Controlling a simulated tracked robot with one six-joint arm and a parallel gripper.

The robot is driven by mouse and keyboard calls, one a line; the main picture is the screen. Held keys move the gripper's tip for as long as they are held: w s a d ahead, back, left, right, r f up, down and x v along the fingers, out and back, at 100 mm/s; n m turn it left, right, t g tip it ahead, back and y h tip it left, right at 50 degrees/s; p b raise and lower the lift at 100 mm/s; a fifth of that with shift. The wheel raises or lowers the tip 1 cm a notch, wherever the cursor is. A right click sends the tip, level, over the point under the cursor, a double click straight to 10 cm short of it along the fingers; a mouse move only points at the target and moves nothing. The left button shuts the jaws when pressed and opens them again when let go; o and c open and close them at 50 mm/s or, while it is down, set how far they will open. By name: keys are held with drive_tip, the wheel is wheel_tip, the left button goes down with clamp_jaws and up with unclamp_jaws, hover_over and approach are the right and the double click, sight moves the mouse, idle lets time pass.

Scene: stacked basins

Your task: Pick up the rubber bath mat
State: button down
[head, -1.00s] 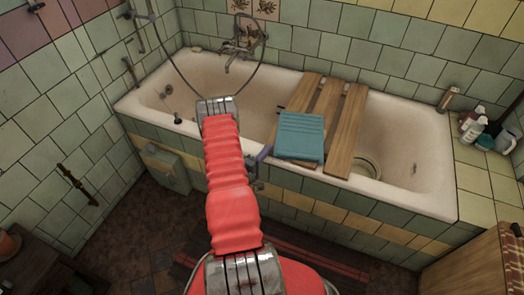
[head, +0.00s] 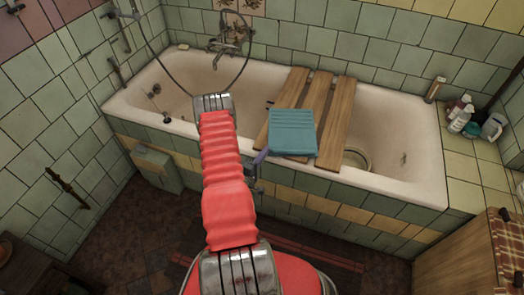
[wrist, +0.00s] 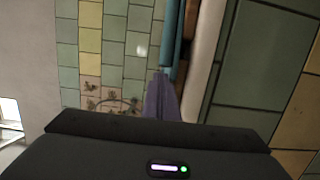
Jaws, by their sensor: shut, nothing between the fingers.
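The teal, ribbed bath mat (head: 292,132) lies flat on the wooden boards (head: 334,115) across the bathtub. Its near edge reaches the tub's front rim. My gripper (head: 263,157), with purple fingers, is just left of the mat's near left corner, at the front side of the tub. In the wrist view the purple fingers (wrist: 162,88) are together and empty. A teal strip of the mat (wrist: 169,35) shows edge-on just beyond their tips. Whether the fingers touch it, I cannot tell.
The white bathtub rim (head: 395,197) and its tiled front wall (head: 345,212) are close beside my gripper. A shower hose (head: 172,72) hangs at the back left. Bottles (head: 460,118) stand on the right ledge. A striped rug (head: 310,247) lies on the floor.

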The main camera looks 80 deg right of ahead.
sight(257, 149)
drive_tip(key=shift+w+d, duration=0.25)
drive_tip(key=shift+w, duration=0.4)
drive_tip(key=shift+w+d, duration=0.2)
drive_tip(key=shift+w, duration=0.4)
drive_tip(key=shift+w+d, duration=0.25)
drive_tip(key=shift+w, duration=0.4)
drive_tip(key=v, duration=0.9)
drive_tip(key=shift+a, duration=0.1)
drive_tip(key=c, duration=2.5)
unclamp_jaws()
drive_tip(key=shift+c, duration=0.2)
